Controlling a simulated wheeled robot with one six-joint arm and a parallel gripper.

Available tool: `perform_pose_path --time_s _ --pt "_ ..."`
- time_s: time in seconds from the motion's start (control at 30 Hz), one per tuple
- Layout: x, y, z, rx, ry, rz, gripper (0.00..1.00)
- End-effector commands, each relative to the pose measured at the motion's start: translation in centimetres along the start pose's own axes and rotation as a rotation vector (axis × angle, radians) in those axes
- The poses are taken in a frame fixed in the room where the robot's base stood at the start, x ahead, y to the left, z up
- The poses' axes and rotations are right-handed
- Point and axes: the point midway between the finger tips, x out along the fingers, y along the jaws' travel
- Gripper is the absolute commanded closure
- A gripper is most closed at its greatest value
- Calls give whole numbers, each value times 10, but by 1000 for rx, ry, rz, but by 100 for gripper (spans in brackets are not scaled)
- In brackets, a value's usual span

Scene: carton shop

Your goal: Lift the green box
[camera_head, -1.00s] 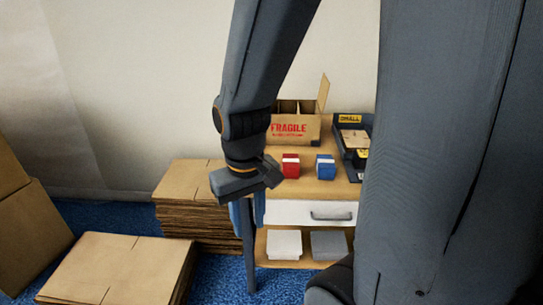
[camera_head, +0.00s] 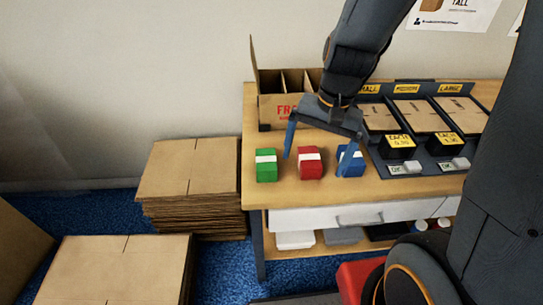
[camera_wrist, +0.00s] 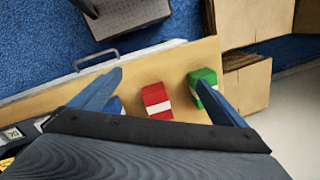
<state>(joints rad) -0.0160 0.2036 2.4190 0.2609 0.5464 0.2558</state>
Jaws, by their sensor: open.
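The green box (camera_head: 266,165) has a white band and stands on the left end of the wooden table. It also shows in the wrist view (camera_wrist: 204,84), right of the middle, partly behind one finger. My gripper (camera_head: 317,158) is open with nothing between its fingers. In the head view it is above the table to the right of the green box, around the place of the red box (camera_head: 310,163). Its right finger covers part of the blue box (camera_head: 352,162). I cannot tell its exact height above the boxes.
A FRAGILE carton (camera_head: 280,110) with dividers stands behind the boxes. A dark sorting rack (camera_head: 430,150) with size labels stands to the right. Stacks of flat cardboard (camera_head: 190,168) lie left of the table (camera_head: 400,189). The table's front edge lies close before the boxes.

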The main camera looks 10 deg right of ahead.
Motion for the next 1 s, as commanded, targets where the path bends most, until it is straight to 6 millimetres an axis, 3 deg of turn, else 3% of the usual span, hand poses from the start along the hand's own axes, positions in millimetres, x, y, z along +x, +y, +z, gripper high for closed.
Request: perform_pose_path --time_s 0.2,0.43,0.63,1.0 --pt "13 -59 -33 574 -105 -100 4" --pt "37 -99 -57 999 -191 -151 4" --pt "50 -112 -64 1129 -220 -162 4" --pt "81 -121 -59 1132 -222 -162 4"
